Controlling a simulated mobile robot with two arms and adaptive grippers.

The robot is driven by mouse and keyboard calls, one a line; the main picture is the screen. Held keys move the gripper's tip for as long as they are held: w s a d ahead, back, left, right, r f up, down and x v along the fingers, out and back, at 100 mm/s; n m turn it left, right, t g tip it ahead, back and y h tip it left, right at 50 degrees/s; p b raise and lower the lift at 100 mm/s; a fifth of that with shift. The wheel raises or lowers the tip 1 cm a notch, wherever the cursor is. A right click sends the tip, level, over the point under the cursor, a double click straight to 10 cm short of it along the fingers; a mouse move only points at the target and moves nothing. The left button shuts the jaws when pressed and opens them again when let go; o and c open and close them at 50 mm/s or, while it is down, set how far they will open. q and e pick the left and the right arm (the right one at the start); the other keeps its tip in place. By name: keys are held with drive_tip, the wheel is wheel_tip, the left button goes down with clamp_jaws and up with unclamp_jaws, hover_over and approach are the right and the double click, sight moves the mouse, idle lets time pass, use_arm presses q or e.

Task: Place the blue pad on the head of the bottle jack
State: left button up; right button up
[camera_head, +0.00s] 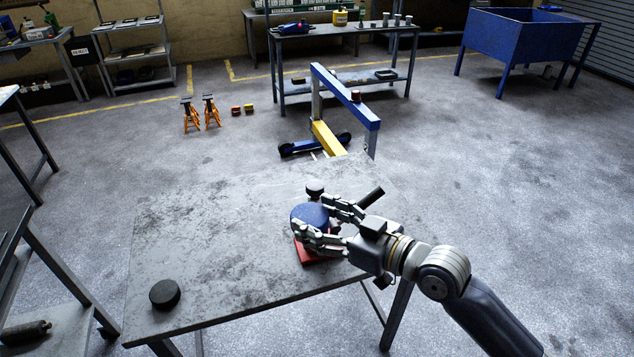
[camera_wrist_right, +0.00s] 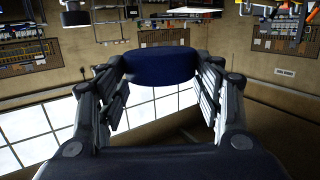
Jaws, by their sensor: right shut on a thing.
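The blue pad (camera_head: 308,215) is a round disc held between the fingers of my right gripper (camera_head: 315,215). In the right wrist view the pad (camera_wrist_right: 160,66) sits across the fingertips, seen edge-on. My right gripper is shut on it. The bottle jack (camera_head: 309,255) stands on the table, and its red base shows below the pad and the fingers. The pad and gripper hide the jack's head, so I cannot tell whether the pad touches it. My left gripper is not in view.
A black round pad (camera_head: 165,294) lies at the table's (camera_head: 215,235) front left corner. A small black disc (camera_head: 315,189) and a dark bar (camera_head: 370,199) show close behind the gripper. The table's left half is mostly clear. A blue and yellow crane (camera_head: 345,95) stands beyond.

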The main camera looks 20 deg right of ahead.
drive_tip(key=shift+w+a+r, duration=0.15)
drive_tip(key=shift+r, duration=0.25)
drive_tip(key=shift+w+a+r, duration=0.1)
drive_tip(key=shift+w+r, duration=0.05)
drive_tip(key=shift+r, duration=0.25)
drive_tip(key=shift+w+d+r, duration=0.1)
drive_tip(key=shift+w, duration=0.15)
drive_tip(key=p, duration=0.2)
hover_over(315, 188)
drive_tip(key=v, duration=0.3)
drive_tip(key=f, duration=0.3)
drive_tip(key=w+f, duration=0.1)
drive_tip(key=f, duration=0.1)
drive_tip(key=shift+w+f, duration=0.3)
drive_tip(key=shift+w, duration=0.05)
